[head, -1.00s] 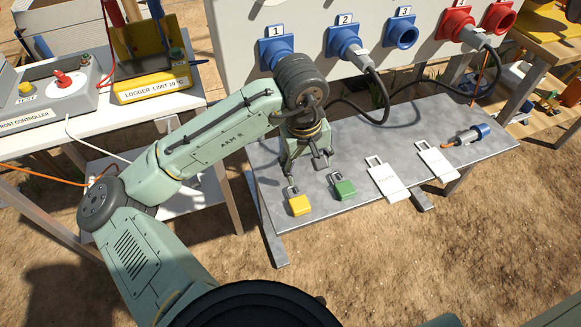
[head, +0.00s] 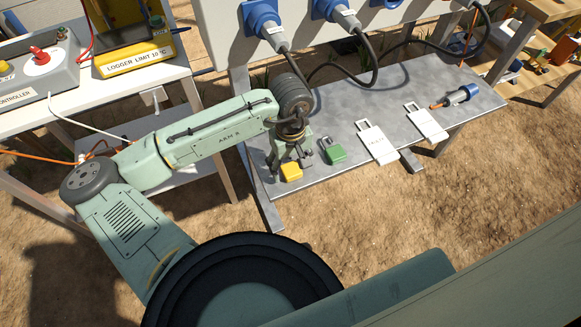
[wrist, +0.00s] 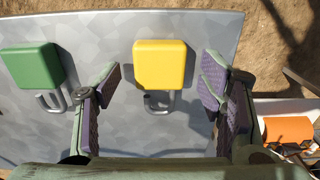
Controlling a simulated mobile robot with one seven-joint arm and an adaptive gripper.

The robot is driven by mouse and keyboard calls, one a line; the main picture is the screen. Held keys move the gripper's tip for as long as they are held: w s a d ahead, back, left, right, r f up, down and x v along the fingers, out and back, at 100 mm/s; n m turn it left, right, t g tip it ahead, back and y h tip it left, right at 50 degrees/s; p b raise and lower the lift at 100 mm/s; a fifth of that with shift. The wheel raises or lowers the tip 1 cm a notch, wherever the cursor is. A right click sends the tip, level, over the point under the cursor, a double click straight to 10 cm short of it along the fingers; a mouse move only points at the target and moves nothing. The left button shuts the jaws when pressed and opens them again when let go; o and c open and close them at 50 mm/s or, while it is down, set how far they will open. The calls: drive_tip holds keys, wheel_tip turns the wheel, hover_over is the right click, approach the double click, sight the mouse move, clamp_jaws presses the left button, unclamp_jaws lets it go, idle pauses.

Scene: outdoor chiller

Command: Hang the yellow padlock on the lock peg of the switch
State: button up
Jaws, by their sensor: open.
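The yellow padlock (head: 291,172) lies flat near the front left corner of the grey metal bench. In the wrist view its yellow body (wrist: 160,63) and metal shackle (wrist: 159,106) show, the shackle towards me. My gripper (head: 292,161) is low over the padlock and open. In the wrist view the fingers of my gripper (wrist: 160,82) stand wide apart, one on each side of the padlock, with gaps and no grip on it. In the head view my gripper hides the shackle. I cannot make out the switch's lock peg in either view.
A green padlock (head: 334,152) lies just right of the yellow one. Blue sockets with plugs and cables (head: 372,62) are above. A controller box (head: 35,70) stands left.

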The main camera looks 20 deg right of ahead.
drive_tip(key=shift+c, duration=0.3)
drive_tip(key=c, duration=1.2)
